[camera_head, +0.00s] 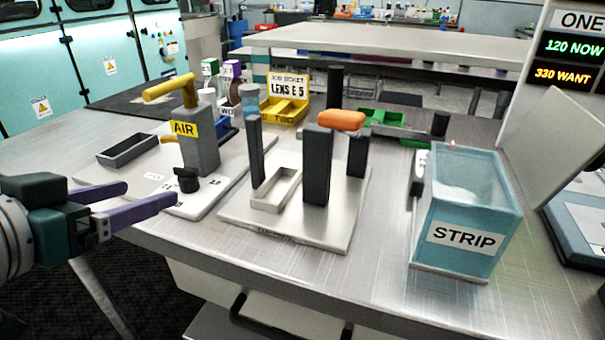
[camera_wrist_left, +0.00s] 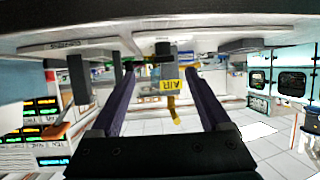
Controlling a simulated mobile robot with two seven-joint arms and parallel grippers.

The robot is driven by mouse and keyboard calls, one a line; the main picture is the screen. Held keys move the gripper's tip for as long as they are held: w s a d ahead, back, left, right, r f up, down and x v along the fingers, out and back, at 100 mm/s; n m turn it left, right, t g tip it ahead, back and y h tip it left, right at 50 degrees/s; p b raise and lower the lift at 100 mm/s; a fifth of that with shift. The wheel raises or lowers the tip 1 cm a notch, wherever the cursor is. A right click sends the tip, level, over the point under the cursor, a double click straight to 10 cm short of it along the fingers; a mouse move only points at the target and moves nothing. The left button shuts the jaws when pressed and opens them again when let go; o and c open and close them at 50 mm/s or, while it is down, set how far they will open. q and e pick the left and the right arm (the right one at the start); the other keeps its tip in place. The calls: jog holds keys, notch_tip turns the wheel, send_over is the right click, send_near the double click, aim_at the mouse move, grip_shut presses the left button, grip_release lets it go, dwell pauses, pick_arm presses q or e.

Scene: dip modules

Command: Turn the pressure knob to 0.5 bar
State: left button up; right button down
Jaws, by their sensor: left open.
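The black pressure knob (camera_head: 187,180) stands on a pale plate (camera_head: 215,190) in front of the grey post (camera_head: 197,145) with the yellow AIR label. Small number labels surround it, too small to read surely; I cannot tell its setting. My left gripper (camera_head: 152,193) has two purple fingers, spread apart and empty. It comes in from the left, just left of the knob, with its fingertips near it. In the left wrist view, which is upside down, the knob (camera_wrist_left: 163,48) appears between the fingertips (camera_wrist_left: 160,70). Contact cannot be made out. My right gripper is not in view.
A yellow lever (camera_head: 168,88) tops the AIR post. To the right, a metal plate (camera_head: 290,232) carries dark posts and an orange handle (camera_head: 341,120). A teal STRIP bin (camera_head: 467,255) stands further right. A dark open tray (camera_head: 128,149) lies behind my gripper. The front table strip is clear.

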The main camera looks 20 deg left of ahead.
aim_at(184, 176)
pick_arm(q)
jog(key=x, duration=0.3)
jog(key=b+x, duration=0.1)
jog(key=x, duration=0.2)
jog(key=b+x, duration=0.1)
jog(key=x, duration=0.2)
jog(key=shift+a+r, duration=0.1)
jog(key=shift+a, duration=0.25)
jog(key=shift+w, duration=0.5)
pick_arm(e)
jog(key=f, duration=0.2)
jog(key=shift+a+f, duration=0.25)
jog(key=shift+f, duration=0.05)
pick_arm(q)
grip_shut()
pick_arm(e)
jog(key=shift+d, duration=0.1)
